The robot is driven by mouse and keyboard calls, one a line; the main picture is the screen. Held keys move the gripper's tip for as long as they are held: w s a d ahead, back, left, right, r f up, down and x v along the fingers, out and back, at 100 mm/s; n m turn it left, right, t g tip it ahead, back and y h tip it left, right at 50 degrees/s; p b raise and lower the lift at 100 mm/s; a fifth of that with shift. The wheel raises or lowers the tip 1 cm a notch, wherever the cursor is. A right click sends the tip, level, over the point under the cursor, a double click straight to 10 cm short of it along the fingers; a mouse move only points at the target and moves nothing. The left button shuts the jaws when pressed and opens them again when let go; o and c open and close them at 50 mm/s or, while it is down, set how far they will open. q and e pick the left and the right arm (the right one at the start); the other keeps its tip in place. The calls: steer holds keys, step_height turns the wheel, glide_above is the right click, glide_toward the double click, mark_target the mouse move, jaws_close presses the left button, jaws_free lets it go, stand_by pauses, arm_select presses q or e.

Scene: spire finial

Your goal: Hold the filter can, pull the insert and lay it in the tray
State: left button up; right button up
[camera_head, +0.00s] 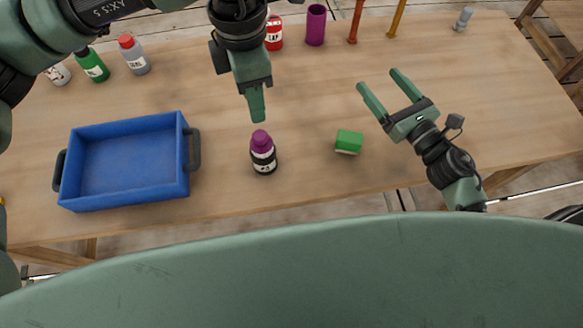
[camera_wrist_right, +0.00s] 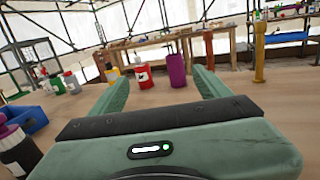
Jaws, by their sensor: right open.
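A dark can (camera_head: 263,160) with a white label band and a purple top (camera_head: 261,139) stands upright near the table's front; I take it for the filter can, and the purple top may be the insert. It also shows at the left edge of the right wrist view (camera_wrist_right: 20,152). The blue tray (camera_head: 186,160) is empty, left of the can. My left gripper (camera_head: 257,116) points down just behind the purple top, seen edge-on, so its opening is hidden. I cannot tell whether it touches. My right gripper (camera_head: 380,79) is open and empty, right of the can above the table.
A green block (camera_head: 349,139) lies between the can and my right arm. Bottles (camera_head: 133,55) stand at the back left. A red can (camera_head: 274,33), a purple cylinder (camera_head: 316,25) and orange posts (camera_head: 356,22) stand at the back.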

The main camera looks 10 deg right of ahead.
mark_target(273, 160)
steer(key=s+a+f+n+y, duration=0.1)
steer(key=s+a, duration=0.1)
steer(key=a, duration=0.2)
steer(key=s+a+f+n+g+y, duration=0.1)
steer(key=s+a+f, duration=0.1)
steer(key=a, duration=0.3)
steer(key=s+a+f+n+g+y, duration=0.1)
steer(key=s+a+y, duration=0.1)
steer(key=a, duration=0.2)
steer(key=shift+s+a+f, duration=0.3)
steer(key=shift+a+f, duration=0.05)
steer(key=s+a+f+g+y, duration=0.1)
steer(key=s+a, duration=0.1)
steer(key=a, duration=0.1)
steer(key=s+a+f+n, duration=0.1)
steer(key=s+a, duration=0.1)
steer(key=a, duration=0.1)
steer(key=s+a+f+n+g+y, duration=0.1)
steer(key=s+a, duration=0.1)
steer(key=a, duration=0.1)
steer(key=shift+s+a+g+y, duration=0.15)
steer(key=shift+s+g+y, duration=0.15)
steer(key=shift+s, duration=0.1)
steer(key=shift+w+a, duration=0.2)
steer(key=shift+a, duration=0.1)
steer(key=x, duration=0.7)
steer(key=shift+d+f, duration=0.1)
steer(key=c, duration=1.5)
steer(key=shift+c, duration=0.2)
